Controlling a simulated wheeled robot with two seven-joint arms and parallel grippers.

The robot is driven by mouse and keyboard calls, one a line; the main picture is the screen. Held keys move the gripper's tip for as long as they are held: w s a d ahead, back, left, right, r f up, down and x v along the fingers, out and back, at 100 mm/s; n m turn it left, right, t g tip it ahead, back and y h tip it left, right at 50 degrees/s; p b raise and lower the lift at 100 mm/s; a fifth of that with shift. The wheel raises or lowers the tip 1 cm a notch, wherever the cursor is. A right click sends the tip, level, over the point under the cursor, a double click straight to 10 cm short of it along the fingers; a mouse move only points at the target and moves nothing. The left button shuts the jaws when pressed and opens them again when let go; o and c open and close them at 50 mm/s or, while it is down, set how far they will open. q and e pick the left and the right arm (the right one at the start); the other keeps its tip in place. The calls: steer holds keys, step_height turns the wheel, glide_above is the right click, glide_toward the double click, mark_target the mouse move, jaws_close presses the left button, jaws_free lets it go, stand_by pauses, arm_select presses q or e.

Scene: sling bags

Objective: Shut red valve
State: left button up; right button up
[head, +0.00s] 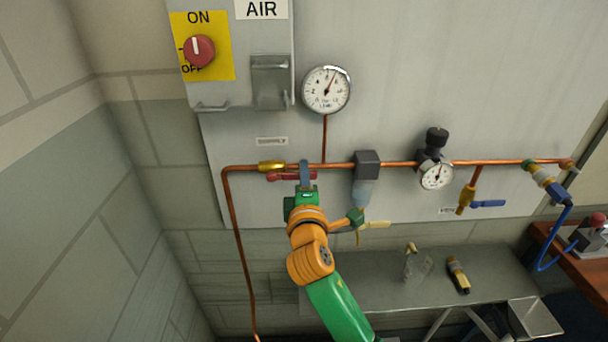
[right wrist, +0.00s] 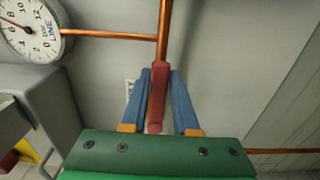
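The red valve handle (head: 287,176) lies nearly level, just below the copper pipe and running along it, by the brass valve body (head: 271,167) under the "SUPPLY" label. My right gripper (head: 305,175) reaches up from below to the handle's right part, and its blue fingers cover some of it. In the right wrist view, the red handle (right wrist: 159,92) sits between the two blue fingers of the right gripper (right wrist: 159,80). The fingertips appear to touch it on both sides. My left gripper is out of view.
The copper pipe (head: 395,164) runs along the grey panel with a pressure gauge (head: 327,90), a filter unit (head: 367,165) and a regulator (head: 434,160). A yellow handle (head: 372,225) is near my right wrist. A blue lever (head: 488,203) is farther right. A metal bench (head: 385,290) stands below.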

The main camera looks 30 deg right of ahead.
steer(key=shift+s, duration=0.1)
jaws_close()
stand_by(1.0)
